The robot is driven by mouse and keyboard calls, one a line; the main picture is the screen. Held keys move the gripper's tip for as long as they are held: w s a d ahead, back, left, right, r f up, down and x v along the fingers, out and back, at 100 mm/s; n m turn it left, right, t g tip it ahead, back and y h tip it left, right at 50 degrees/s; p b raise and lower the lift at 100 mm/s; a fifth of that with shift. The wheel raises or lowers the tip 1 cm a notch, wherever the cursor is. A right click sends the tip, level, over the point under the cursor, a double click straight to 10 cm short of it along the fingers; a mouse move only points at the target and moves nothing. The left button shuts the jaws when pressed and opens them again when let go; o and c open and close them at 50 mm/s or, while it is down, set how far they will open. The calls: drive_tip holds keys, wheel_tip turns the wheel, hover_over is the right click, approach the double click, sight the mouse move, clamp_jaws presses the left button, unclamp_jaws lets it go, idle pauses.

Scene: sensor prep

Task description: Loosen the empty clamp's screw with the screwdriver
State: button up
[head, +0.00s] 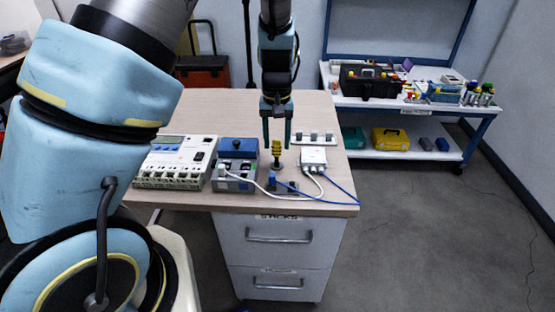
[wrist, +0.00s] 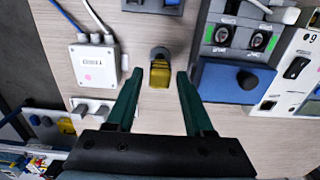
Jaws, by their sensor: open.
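The yellow and black screwdriver (head: 277,150) stands upright in a small round holder on the table. In the wrist view its yellow handle (wrist: 160,74) lies between and just beyond the fingertips. My gripper (head: 277,136) is open, its dark green fingers pointing down on either side of the handle; the wrist view shows both fingers (wrist: 155,80) apart. A grey clamp block with a blue part (head: 237,158) sits left of the screwdriver. In the wrist view two round screws show on the block (wrist: 238,60). A white cable reaches one side; the other side looks empty.
A white meter unit (head: 178,160) stands left of the block. A white box (head: 313,157) with white and blue cables is to the right, near a row of switches (head: 313,138). Cables cross the front edge. A shelf bench (head: 395,110) stands behind.

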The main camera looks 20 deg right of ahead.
drive_tip(key=shift+f, duration=0.85)
drive_tip(key=shift+c, duration=0.4)
clamp_jaws()
drive_tip(key=shift+r, duration=0.15)
drive_tip(key=shift+r+p, duration=1.25)
drive_tip(key=shift+r, duration=0.2)
drive_tip(key=shift+a, duration=0.1)
